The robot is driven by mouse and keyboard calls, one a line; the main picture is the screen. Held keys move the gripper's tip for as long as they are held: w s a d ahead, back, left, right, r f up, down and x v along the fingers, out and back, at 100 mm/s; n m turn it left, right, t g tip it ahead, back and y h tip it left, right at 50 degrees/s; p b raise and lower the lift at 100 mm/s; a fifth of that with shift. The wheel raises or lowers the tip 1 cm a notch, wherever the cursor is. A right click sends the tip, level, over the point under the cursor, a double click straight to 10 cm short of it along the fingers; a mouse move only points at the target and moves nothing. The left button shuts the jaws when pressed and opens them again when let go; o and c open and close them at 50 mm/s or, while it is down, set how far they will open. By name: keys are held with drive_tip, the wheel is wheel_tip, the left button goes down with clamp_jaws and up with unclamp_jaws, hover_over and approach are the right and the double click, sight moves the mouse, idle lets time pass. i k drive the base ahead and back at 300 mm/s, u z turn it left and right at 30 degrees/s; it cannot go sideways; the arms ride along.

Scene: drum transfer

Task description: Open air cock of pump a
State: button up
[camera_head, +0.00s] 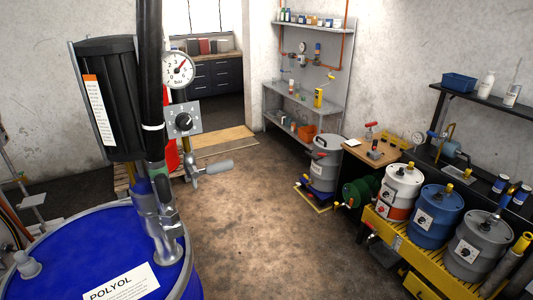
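A black pump (108,95) with an orange and white label stands on the blue drum marked POLYOL (45,245) at the left, close to me. No letter "a" can be read on it. A round pressure gauge (179,69) with a red needle and a square dial plate with a black knob (184,121) sit beside the pump. Below them is a metal cock with a grey lever handle (217,167), which sticks out to the right, roughly level. I cannot tell from this view whether the cock is open or closed. My gripper is not in view.
A thick black hose (149,70) runs down in front of the pump. Several drums stand on a yellow pallet (405,238) at the right. A grey drum (324,160) stands farther back near a metal shelf (290,92). The middle floor (245,230) is clear.

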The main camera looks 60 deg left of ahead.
sight(220, 167)
drive_tip(key=z, duration=0.05)
drive_tip(key=i, duration=2.05)
drive_tip(key=u, duration=1.4)
drive_tip(key=k, duration=0.15)
drive_tip(key=u, duration=3.3)
drive_tip(key=i, duration=0.95)
drive_tip(key=u, duration=0.3)
